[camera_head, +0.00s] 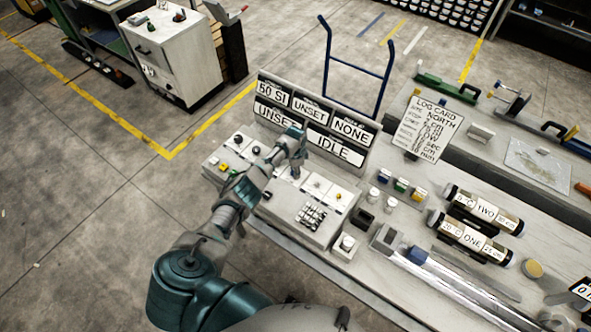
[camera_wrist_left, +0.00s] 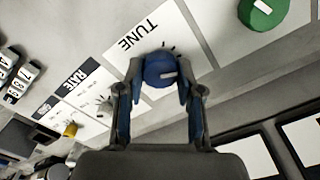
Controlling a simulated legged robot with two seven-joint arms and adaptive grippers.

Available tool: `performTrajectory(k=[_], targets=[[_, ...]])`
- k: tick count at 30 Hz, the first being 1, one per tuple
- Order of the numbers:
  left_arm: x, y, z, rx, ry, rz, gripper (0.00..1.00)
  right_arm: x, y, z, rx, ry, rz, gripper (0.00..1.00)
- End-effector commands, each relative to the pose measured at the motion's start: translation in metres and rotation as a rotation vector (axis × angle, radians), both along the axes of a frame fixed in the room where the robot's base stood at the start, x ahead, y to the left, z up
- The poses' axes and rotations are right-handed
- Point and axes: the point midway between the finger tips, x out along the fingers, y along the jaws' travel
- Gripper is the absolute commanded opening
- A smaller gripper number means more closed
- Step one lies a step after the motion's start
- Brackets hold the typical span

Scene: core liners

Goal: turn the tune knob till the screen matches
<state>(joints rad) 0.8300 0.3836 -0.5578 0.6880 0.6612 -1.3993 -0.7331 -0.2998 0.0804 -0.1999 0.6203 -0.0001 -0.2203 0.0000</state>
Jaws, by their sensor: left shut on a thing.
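The tune knob (camera_wrist_left: 158,68) is a round blue knob with a white pointer mark, beside the TUNE label in the left wrist view. My left gripper (camera_wrist_left: 160,84) is shut on it, one finger on each side. In the head view my left gripper (camera_head: 294,163) reaches over the console and hides the knob. The screen (camera_head: 337,152) stands at the back of the console. Its readable fields show 50 SI, UNSET, NONE, UNSET and IDLE. My right gripper is not in view.
The console also has a keypad (camera_head: 311,216), and a green knob (camera_wrist_left: 262,12) and RATE label (camera_wrist_left: 75,80) near the tune knob. Labelled core tubes (camera_head: 478,212) lie on the bench to the right.

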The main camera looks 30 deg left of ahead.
Motion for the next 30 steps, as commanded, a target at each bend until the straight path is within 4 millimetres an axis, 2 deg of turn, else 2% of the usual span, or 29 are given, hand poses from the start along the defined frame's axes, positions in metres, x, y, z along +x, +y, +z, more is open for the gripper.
performTrajectory(k=[8,20,21,24,30], targets=[[0.0019,0.0013,0.0018,0.002,-0.006,0.063,0.01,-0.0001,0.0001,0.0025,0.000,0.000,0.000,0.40],[0.0022,0.0013,0.0019,0.002,-0.007,0.068,0.01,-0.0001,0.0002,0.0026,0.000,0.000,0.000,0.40],[0.0022,0.0013,0.0019,0.002,-0.007,0.068,0.38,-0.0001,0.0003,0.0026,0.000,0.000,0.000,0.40],[0.0018,0.0012,0.0017,0.002,-0.006,0.068,0.61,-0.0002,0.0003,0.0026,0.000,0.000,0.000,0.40],[0.0010,0.0006,0.0012,0.001,-0.004,0.067,0.61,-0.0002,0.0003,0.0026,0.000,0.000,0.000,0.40]])
